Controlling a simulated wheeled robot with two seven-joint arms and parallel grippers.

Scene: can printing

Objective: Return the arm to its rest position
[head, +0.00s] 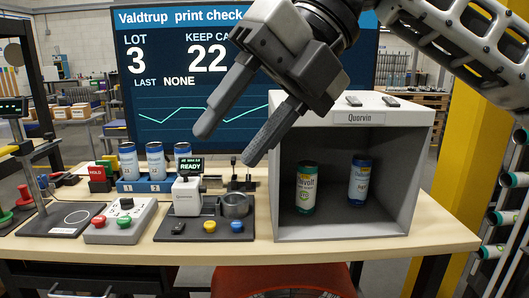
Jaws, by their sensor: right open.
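My right gripper (227,120) comes in from the upper right and hangs above the table, in front of the screen. Its two fingers are apart with nothing between them. It is above and left of the grey box's opening and touches nothing that I can see. My right arm (462,40) crosses the upper right corner. My left gripper is not in view.
A grey open-fronted box (352,228) labelled Quorvin holds a green can (306,188) and a blue can (359,182). A printer (187,194) reads READY. Several cans stand in a blue rack (145,186). A button box (120,221) sits left on the table (230,252).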

